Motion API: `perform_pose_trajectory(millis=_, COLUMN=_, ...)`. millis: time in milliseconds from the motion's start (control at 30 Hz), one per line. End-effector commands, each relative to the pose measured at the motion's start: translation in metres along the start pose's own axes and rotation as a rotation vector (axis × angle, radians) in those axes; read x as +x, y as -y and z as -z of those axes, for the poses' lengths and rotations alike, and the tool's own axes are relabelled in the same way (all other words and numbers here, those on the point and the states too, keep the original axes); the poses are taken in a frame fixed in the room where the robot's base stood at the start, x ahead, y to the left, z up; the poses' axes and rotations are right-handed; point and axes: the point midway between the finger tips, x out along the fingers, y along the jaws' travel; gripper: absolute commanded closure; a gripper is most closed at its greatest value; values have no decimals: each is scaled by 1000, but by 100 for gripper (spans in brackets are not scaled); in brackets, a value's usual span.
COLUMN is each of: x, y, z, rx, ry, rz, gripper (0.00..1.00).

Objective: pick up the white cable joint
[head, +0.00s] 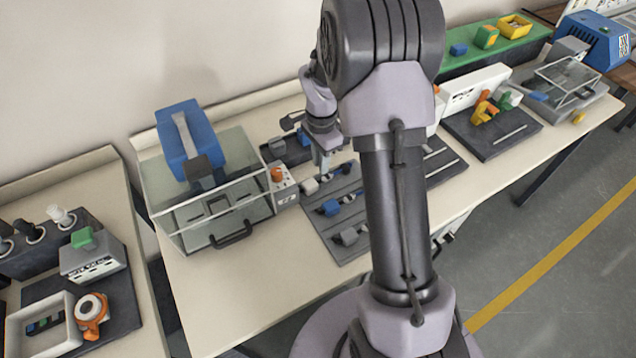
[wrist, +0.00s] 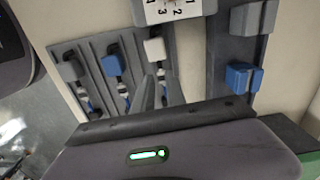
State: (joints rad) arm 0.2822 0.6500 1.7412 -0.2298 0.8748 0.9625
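The white cable joint (wrist: 154,48) sits at the end of the right-hand cable on a dark grey board (wrist: 93,52) in the wrist view. In the head view the white joint (head: 310,186) is at the board's upper left. My gripper (wrist: 160,88) points down over the board, close to the white joint and its cable. Its two fingers show a gap with nothing clearly held between them. In the head view my gripper (head: 322,172) is just right of the white joint. A blue joint (wrist: 113,65) and a grey joint (wrist: 72,70) lie beside it.
A clear-lidded machine with a blue arm (head: 184,140) stands left of the board. A small control box with an orange knob (head: 280,180) is close to the white joint. A dark holder with blue and grey blocks (wrist: 240,80) is on the right in the wrist view.

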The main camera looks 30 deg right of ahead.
Motion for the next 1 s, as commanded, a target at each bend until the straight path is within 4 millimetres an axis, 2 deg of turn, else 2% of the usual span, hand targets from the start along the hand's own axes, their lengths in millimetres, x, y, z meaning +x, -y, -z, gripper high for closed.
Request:
perform_pose_trajectory(millis=33, x=11, y=0, z=0, rx=0, ry=0, rz=-1, gripper=84)
perform_pose_trajectory(millis=233, x=29, y=-1, z=2, rx=0, ry=0, rz=0, gripper=84)
perform_pose_trajectory(millis=433, x=68, y=-2, z=4, rx=0, ry=1, rz=-1, gripper=84)
perform_pose_trajectory(millis=633, x=67, y=-2, z=4, rx=0, ry=0, rz=1, gripper=84)
perform_pose_trajectory(millis=733, x=67, y=-2, z=4, rx=-1, ry=0, rz=1, gripper=100)
perform_pose_trajectory(millis=1000, x=66, y=-2, z=4, rx=-1, ry=0, rz=1, gripper=100)
